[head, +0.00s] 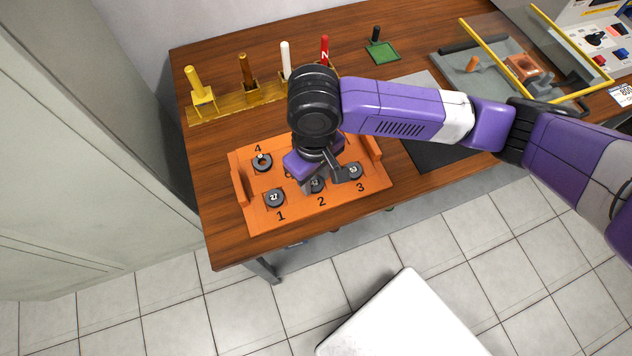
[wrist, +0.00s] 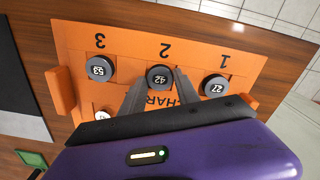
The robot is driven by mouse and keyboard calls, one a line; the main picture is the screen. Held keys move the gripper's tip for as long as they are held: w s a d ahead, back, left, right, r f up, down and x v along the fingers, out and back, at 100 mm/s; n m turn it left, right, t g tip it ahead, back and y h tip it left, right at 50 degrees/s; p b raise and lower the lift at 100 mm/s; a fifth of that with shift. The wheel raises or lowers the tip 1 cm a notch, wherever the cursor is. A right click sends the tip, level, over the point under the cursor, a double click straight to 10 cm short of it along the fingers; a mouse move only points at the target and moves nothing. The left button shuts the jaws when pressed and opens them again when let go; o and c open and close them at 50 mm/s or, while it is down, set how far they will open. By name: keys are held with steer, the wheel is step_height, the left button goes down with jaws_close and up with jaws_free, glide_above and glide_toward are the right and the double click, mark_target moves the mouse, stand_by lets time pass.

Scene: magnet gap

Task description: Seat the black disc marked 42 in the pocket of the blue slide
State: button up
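The black disc marked 42 (wrist: 160,77) sits at position 2 of the orange tray (wrist: 75,40). In the head view the disc (head: 317,185) is partly covered by my gripper (head: 325,180). In the wrist view my gripper (wrist: 162,80) has its two fingers apart, one on each side of the disc, with their tips close to its edge. Contact with the disc cannot be made out. I cannot make out the blue slide or its pocket in either view.
Disc 27 (head: 274,198) and disc 53 (head: 353,171) flank disc 42. Another dark piece (head: 262,162) sits at position 4. Coloured upright handles (head: 285,60) stand behind the tray (head: 240,182). A yellow-framed grey fixture (head: 490,85) stands at the far right.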

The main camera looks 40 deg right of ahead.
jaws_close()
steer(key=shift+r+p, duration=2.4)
steer(key=shift+r, duration=0.15)
